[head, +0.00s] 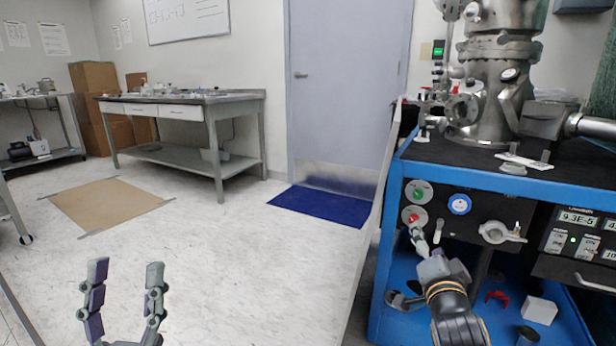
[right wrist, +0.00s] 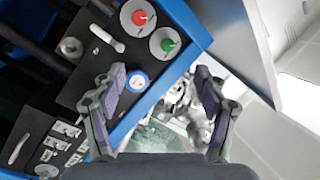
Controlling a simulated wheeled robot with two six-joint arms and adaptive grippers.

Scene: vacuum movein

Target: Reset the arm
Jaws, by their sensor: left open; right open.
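My right gripper (head: 411,270) is open and empty at the lower left of the blue-framed vacuum cart's front. In the right wrist view, its two fingers (right wrist: 157,75) are apart, with the cart's control panel behind them. The red button (head: 411,217) and green button (head: 418,192) are on that panel's left side. They also show in the right wrist view, red (right wrist: 140,17) and green (right wrist: 168,45). Whether the gripper touches the panel, I cannot tell. My left gripper (head: 126,272) is open and empty at the lower left, over the floor.
The blue cart (head: 400,325) carries a steel vacuum chamber (head: 495,85). A workbench (head: 180,100) stands at the back left. The middle floor is clear.

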